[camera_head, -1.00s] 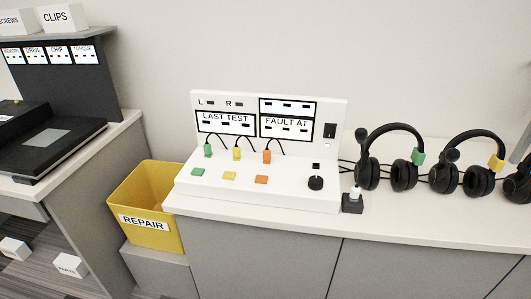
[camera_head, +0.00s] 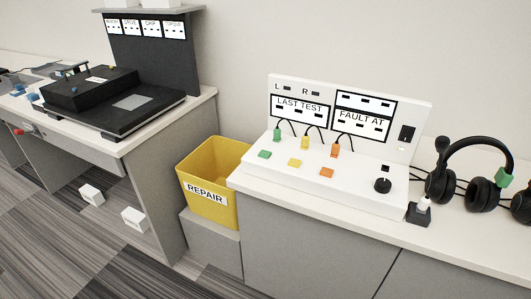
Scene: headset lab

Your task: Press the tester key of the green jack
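The white tester (camera_head: 350,178) stands on the white counter. A green jack (camera_head: 277,135) sits upright on it at the left, with a black cable. The green key (camera_head: 264,154) lies in front of that jack on the sloped base. A yellow key (camera_head: 294,162) and an orange key (camera_head: 326,173) lie to its right, before the yellow jack (camera_head: 305,142) and the orange jack (camera_head: 334,150). Neither of my grippers shows in the head view.
A yellow REPAIR bin (camera_head: 207,190) stands left of the tester, on a grey block. Headphones (camera_head: 481,195) with a green tag lie at the right. A dark bench unit (camera_head: 130,100) stands on the left desk. White boxes (camera_head: 134,219) lie on the floor, which is otherwise open at lower left.

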